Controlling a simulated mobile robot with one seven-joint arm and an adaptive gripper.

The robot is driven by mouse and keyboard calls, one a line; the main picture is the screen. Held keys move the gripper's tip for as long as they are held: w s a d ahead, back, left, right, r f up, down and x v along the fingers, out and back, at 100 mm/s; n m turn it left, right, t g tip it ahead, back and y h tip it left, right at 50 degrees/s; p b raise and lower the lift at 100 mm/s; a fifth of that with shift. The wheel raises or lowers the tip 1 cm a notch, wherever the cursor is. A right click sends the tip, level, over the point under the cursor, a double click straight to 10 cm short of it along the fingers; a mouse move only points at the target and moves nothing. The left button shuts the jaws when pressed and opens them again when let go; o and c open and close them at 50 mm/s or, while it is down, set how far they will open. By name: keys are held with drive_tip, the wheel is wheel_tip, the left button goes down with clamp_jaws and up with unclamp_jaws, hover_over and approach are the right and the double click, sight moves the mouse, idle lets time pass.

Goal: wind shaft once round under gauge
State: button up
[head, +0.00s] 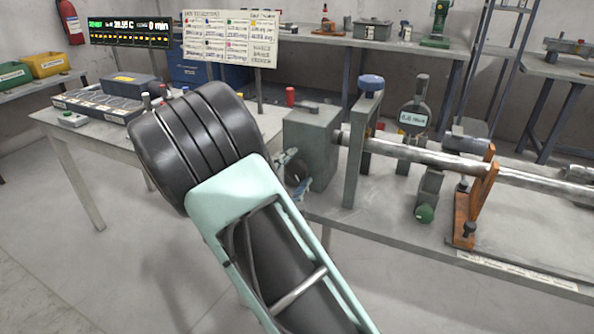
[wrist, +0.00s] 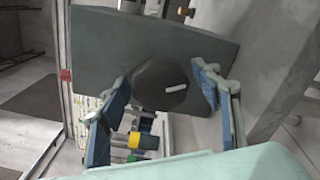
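The steel shaft (head: 430,157) lies horizontally along the bench and enters the grey headstock box (head: 318,135). The dial gauge (head: 414,118) stands over the shaft, its small display too small to read surely. A dark faceted knob (head: 297,170) sits on the box's near face; in the wrist view the knob (wrist: 162,86) has a white mark, nearly level. My gripper (wrist: 161,90) is open, with one blue-padded finger on each side of the knob. A gap shows at the left finger; contact at the right finger cannot be told.
A blue-topped grey post (head: 362,140) and an orange shaft support (head: 472,200) stand along the bench. A red-handled lever (head: 290,96) rises by the box. A side table (head: 80,135) holds trays at left. Open floor shows at lower left.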

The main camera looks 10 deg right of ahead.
drive_tip(key=v, duration=1.2)
idle(0.3)
